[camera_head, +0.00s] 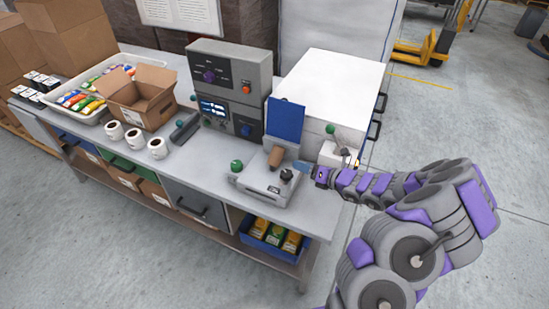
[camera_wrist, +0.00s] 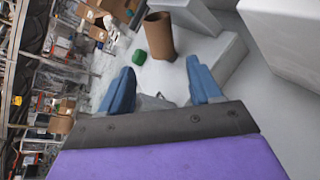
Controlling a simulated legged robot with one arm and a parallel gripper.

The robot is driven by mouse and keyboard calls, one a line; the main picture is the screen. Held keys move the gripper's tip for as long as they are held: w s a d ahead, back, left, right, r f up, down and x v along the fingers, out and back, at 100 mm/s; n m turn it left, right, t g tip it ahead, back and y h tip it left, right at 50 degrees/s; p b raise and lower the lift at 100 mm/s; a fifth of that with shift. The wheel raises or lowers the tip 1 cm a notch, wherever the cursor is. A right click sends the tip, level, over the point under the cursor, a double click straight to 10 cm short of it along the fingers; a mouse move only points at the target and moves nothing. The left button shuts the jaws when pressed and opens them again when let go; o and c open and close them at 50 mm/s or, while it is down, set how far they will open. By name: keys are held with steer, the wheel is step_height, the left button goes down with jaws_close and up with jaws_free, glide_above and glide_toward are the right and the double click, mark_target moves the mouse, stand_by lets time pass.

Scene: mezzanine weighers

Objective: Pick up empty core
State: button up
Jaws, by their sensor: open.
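The empty core is a bare brown cardboard tube (camera_head: 275,157) on the grey machine (camera_head: 262,192) at the bench's right end, in front of a blue panel (camera_head: 286,120). In the wrist view the core (camera_wrist: 159,36) stands beyond my fingers, roughly between their lines and apart from both. My gripper (camera_head: 305,167) is just right of the core in the head view. Its two blue fingers (camera_wrist: 162,82) are spread with nothing between them. How the core is seated at its base is not clear.
A green knob (camera_head: 236,165) and a black knob (camera_head: 287,174) flank the core. A control box (camera_head: 230,85) stands behind left, a white cabinet (camera_head: 330,85) behind right. Three white rolls (camera_head: 133,137), an open carton (camera_head: 139,96) and a tray (camera_head: 98,116) are farther left.

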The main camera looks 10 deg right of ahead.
mark_target(282, 156)
steer(key=x, duration=0.3)
steer(key=b+x, duration=0.1)
steer(key=x, duration=0.1)
steer(key=shift+w+d+f, duration=0.15)
steer(key=shift+w+f, duration=0.1)
steer(key=shift+w, duration=0.25)
steer(key=shift+w+a+f+b, duration=0.1)
steer(key=shift+w+a+b, duration=0.25)
steer(key=shift+w+a, duration=0.4)
steer(key=b+x, duration=0.1)
steer(key=x, duration=0.2)
steer(key=shift+w, duration=0.15)
steer(key=shift+w+a, duration=0.1)
steer(key=shift+w, duration=0.2)
steer(key=shift+a, duration=0.15)
steer(key=c, duration=0.9)
